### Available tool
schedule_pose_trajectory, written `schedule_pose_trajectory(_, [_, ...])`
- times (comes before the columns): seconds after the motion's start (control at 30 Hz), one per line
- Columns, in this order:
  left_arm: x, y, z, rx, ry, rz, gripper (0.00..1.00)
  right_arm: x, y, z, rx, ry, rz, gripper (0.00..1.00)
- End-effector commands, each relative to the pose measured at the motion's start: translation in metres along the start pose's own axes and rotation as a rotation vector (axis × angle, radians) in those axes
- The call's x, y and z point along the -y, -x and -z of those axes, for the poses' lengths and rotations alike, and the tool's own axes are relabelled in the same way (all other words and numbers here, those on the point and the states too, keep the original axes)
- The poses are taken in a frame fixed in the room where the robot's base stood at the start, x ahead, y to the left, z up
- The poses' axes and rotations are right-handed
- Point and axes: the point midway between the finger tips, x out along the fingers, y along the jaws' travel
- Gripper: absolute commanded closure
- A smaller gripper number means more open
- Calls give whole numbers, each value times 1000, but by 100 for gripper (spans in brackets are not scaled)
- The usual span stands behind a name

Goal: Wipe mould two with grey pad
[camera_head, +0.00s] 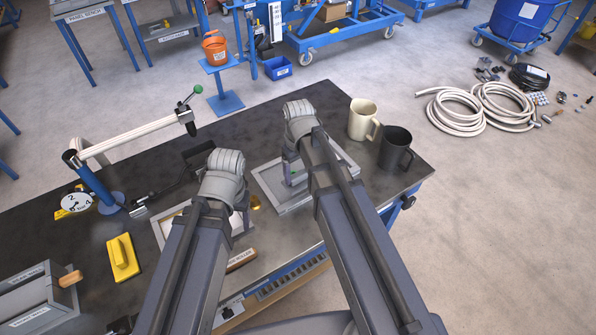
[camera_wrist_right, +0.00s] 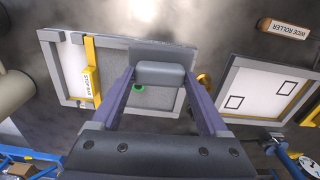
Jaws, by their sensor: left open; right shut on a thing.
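The grey pad (camera_wrist_right: 160,73) is held between the purple fingers of my right gripper (camera_wrist_right: 160,82), over a grey-rimmed mould (camera_wrist_right: 118,44). The pad covers part of the mould, and I cannot tell whether they touch. This mould is the right one in the head view (camera_head: 272,207). A small green spot (camera_wrist_right: 139,87) shows inside it. A second mould (camera_wrist_right: 284,64), with a white floor and two black squares, lies beside it; in the head view it is the left one (camera_head: 160,232). My left gripper (camera_head: 236,212) is open above this one, its fingertips mostly hidden. I see no number on either mould.
A yellow stop bar (camera_wrist_right: 90,72) crosses the right mould. A cream mug (camera_head: 361,119) and a dark mug (camera_head: 393,148) stand to its right. A wide roller (camera_head: 241,260) lies near the front edge. A yellow block (camera_head: 123,258) and a dial (camera_head: 76,203) are at left.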

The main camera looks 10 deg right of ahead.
Motion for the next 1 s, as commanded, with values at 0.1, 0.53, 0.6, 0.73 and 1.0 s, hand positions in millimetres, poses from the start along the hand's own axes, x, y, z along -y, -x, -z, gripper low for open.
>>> schedule_pose_trajectory(0.1, [0,5,0,0,0,0,34,0,5,0,0,0,0,67])
schedule_pose_trajectory(0.53, [0,3,0,0,0,0,34,0,3,0,0,0,0,67])
schedule_pose_trajectory(0.6, [0,1,0,0,0,0,34,0,1,0,0,0,0,67])
schedule_pose_trajectory(0.73, [-1,-8,0,0,0,0,34,1,-8,1,0,-1,0,67])
schedule_pose_trajectory(1.0, [-1,-10,1,0,0,0,34,2,-11,1,0,-1,0,67])
